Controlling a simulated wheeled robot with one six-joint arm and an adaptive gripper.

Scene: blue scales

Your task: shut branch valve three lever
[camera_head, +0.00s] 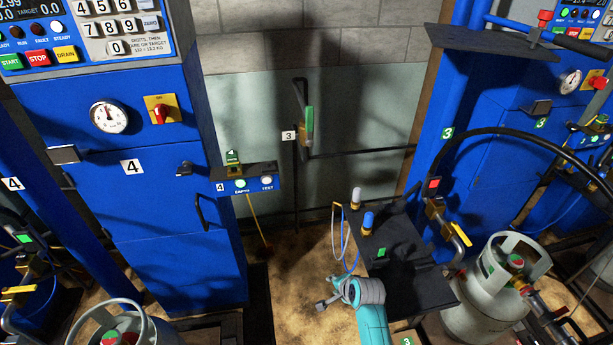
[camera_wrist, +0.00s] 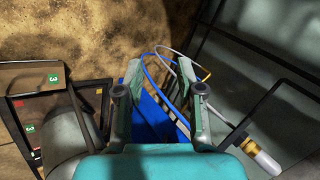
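The branch valve three lever (camera_head: 309,120) has a green handle and stands about upright on a dark pipe against the back wall. A white plate marked 3 (camera_head: 289,135) is just left of it. My gripper (camera_head: 327,291) is low in the front middle of the head view, well below and apart from the lever. In the wrist view its two fingers (camera_wrist: 161,75) are spread with a gap between them, and nothing is visibly held. Blue and white hoses show beyond the fingertips; contact with them cannot be told. The lever is not identifiable in the wrist view.
A dark table (camera_head: 405,265) with blue and white capped items stands right of my gripper. A grey gas cylinder (camera_head: 485,300) is at the right. A blue cabinet marked 4 (camera_head: 165,220) is on the left. Open sandy floor (camera_head: 295,270) lies between, below the lever.

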